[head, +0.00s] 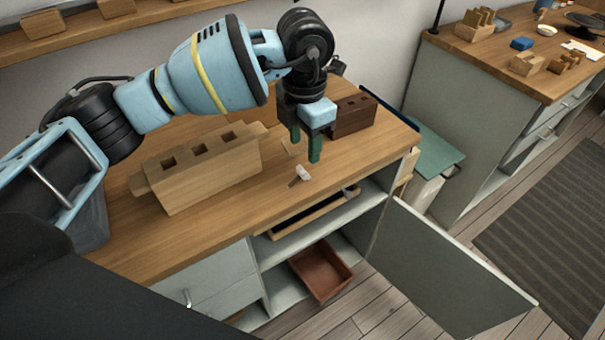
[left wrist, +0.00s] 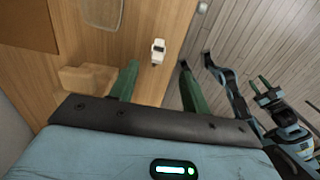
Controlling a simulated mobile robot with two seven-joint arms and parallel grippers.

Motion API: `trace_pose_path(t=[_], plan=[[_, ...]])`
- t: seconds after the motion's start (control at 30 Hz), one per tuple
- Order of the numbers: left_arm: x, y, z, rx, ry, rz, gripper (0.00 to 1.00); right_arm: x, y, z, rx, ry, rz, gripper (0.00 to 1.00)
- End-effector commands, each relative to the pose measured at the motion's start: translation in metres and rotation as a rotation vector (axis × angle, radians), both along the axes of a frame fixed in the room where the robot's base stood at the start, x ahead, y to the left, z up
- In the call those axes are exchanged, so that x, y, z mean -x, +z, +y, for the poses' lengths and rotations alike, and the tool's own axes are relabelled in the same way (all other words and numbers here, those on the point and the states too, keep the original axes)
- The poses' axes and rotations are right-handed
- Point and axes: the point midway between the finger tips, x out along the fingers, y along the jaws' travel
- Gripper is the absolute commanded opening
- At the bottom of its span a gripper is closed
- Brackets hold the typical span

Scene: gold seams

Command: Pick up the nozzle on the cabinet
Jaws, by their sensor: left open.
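The nozzle (head: 302,173) is a small whitish piece lying on the wooden cabinet top near its front edge. In the left wrist view the nozzle (left wrist: 158,52) shows between and beyond the fingertips. My left gripper (head: 305,150) points down above the cabinet top, close to the nozzle, with its green fingers apart and nothing between them. The left wrist view also shows these open fingers (left wrist: 159,67). My right gripper (left wrist: 264,86) shows small at the right of the left wrist view, away from the cabinet; its opening is too small to judge.
A light wooden block with square holes (head: 205,168) stands left of the nozzle. A dark brown block (head: 353,115) stands behind it. Below, a cabinet door (head: 440,270) hangs open beside a shelf with a reddish tray (head: 320,272). The top around the nozzle is mostly clear.

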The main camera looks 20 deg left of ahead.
Motion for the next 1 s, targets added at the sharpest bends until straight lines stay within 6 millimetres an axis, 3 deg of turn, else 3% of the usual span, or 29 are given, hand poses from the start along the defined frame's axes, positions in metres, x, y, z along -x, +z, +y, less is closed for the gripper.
trace_pose_path(t=[0.17, 0.43, 0.67, 1.0], plan=[[-0.001, 0.001, 0.002, -0.009, 0.003, -0.004, 0.47, -0.002, 0.001, 0.000, -0.001, 0.000, -0.004, 0.36], [0.000, -0.023, 0.002, -0.007, 0.002, -0.001, 0.47, -0.002, 0.001, 0.001, -0.001, 0.000, -0.006, 0.36], [0.000, -0.028, 0.002, -0.005, 0.002, -0.003, 0.47, -0.003, 0.002, 0.001, -0.002, -0.001, -0.008, 0.36], [0.002, -0.068, 0.004, -0.005, 0.001, -0.001, 0.47, -0.004, 0.005, 0.000, -0.001, -0.001, -0.011, 0.36]])
